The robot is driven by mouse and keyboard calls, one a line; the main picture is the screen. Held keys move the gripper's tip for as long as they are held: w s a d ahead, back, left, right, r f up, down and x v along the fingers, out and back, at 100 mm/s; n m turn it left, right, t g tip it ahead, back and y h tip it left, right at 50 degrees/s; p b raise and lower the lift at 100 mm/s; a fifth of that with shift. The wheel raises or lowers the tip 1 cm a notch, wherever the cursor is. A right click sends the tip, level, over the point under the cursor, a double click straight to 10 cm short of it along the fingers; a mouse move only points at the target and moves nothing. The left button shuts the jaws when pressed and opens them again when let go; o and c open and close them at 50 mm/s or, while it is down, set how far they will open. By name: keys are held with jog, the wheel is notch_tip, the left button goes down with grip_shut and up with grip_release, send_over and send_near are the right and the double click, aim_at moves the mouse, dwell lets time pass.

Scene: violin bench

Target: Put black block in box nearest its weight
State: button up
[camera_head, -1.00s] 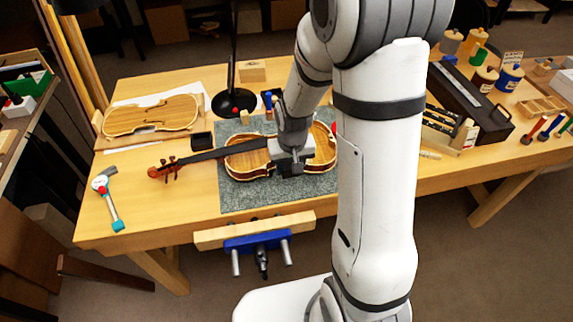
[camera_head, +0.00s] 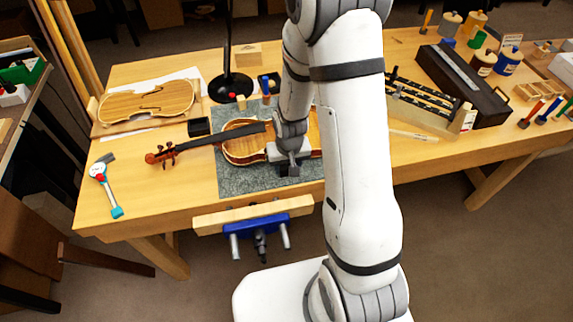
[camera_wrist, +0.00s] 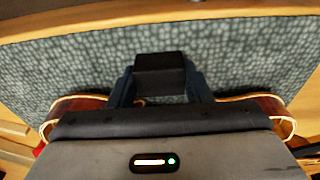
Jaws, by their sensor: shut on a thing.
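My gripper (camera_wrist: 160,88) is shut on a black block (camera_wrist: 160,72), which sits between its two fingers in the wrist view. In the head view my gripper (camera_head: 289,168) is over the front right part of the violin (camera_head: 242,150) and the grey mat (camera_head: 240,182). The block is hard to tell from the dark fingers there. A small open black box (camera_head: 199,127) stands beside the violin neck. A small wooden box (camera_head: 247,54) stands at the back of the bench. I cannot read any weight marks on them.
A black lamp base (camera_head: 231,88) stands behind the mat. A violin plate (camera_head: 148,102) and a hammer (camera_head: 106,186) lie at the left. A vise (camera_head: 257,242) juts from the front edge.

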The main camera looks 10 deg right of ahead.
jog(key=o, duration=1.1)
jog(key=shift+c, duration=0.2)
